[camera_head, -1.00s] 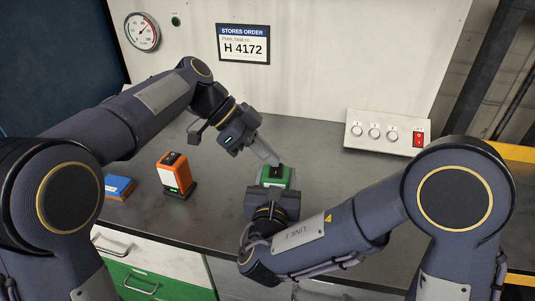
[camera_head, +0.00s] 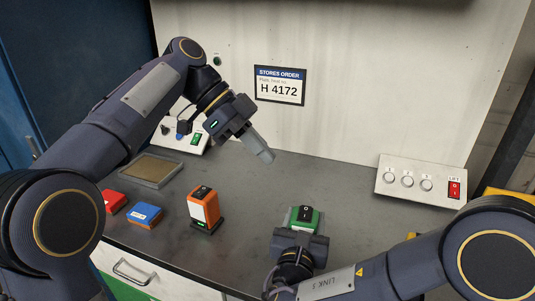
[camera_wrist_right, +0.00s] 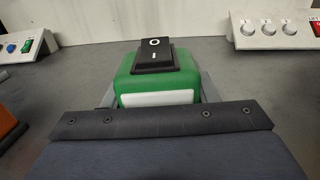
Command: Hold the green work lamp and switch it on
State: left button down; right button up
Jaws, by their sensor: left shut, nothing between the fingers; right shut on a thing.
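The green work lamp (camera_head: 304,216) stands at the right of the bench's middle, its black rocker switch (camera_head: 305,213) facing up. My right gripper (camera_head: 302,238) is shut on the lamp from the near side. In the right wrist view, the lamp (camera_wrist_right: 128,90) shows a white panel (camera_wrist_right: 158,98) and the rocker (camera_wrist_right: 155,55), marked O on the far half and I on the near half. I cannot tell whether the panel is lit. My left gripper (camera_head: 263,154) is shut and empty, raised above and to the left of the lamp, apart from it.
An orange lamp-like unit (camera_head: 204,207), a blue block (camera_head: 145,214) and a red block (camera_head: 115,201) sit to the left. A shallow tray (camera_head: 150,170) lies behind them. A control box with knobs and a red switch (camera_head: 420,181) stands at the back right. Bench between is clear.

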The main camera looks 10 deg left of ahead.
jog(key=o, duration=1.3)
jog(key=shift+c, duration=0.2)
